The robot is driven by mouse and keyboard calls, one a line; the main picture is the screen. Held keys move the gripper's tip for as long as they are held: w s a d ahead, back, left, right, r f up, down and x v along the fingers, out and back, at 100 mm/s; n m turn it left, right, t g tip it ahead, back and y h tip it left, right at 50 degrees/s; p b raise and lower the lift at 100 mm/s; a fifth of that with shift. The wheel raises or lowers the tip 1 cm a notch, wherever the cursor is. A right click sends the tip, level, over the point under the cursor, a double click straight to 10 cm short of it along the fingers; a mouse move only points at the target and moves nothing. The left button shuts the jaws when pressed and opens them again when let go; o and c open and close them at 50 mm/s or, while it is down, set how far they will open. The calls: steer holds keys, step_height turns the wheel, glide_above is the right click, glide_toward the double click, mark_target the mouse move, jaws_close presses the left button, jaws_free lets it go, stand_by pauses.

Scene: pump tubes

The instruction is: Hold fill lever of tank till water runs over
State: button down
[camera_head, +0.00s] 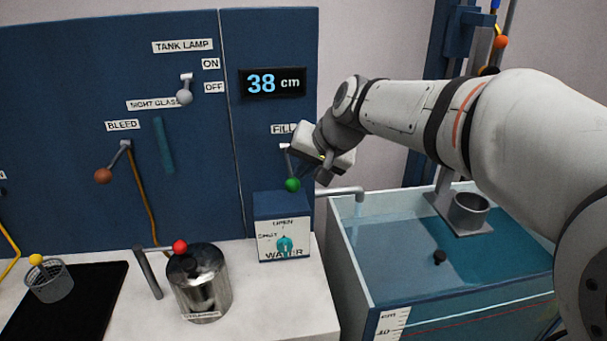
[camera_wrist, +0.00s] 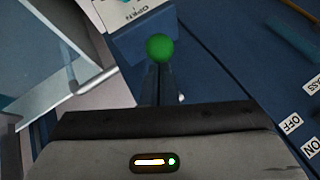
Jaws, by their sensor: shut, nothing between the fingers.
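The fill lever's green ball (camera_head: 292,184) hangs below its pivot, under the FILL label (camera_head: 284,129) on the blue panel. My gripper (camera_head: 320,179) is shut and empty just right of the ball. In the wrist view, the green ball (camera_wrist: 159,47) sits right at the tips of my closed fingers (camera_wrist: 157,75); I cannot tell whether they touch. The glass tank (camera_head: 348,244) at the right holds blue water (camera_head: 400,240), with a grey spout (camera_head: 340,191) over its left side. I cannot tell whether water flows. The display (camera_head: 272,83) reads 38 cm.
The WATER valve box (camera_head: 283,215) with a teal knob is just below the lever. A steel canister (camera_head: 200,285) with a red-balled lever beside it stands on the white counter (camera_head: 280,310).

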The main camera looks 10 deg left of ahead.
step_height(320, 180, down, 6)
steer(key=t+y+b, duration=0.1)
steer(key=t+b, duration=0.2)
steer(key=b, duration=1.3)
steer(key=shift+n+t, duration=0.3)
steer(key=shift+n, duration=0.1)
steer(key=shift+s+f+y, duration=0.1)
steer(key=shift+y, duration=0.2)
steer(key=shift+f, duration=0.2)
steer(key=shift+d, duration=0.1)
stand_by(2.3)
steer(key=s+d+r+p, duration=0.2)
steer(key=s+d+r, duration=0.3)
steer(key=r, duration=0.5)
steer(key=shift+s+d+r, duration=0.15)
steer(key=shift+s+d, duration=0.25)
steer(key=shift+d, duration=0.7)
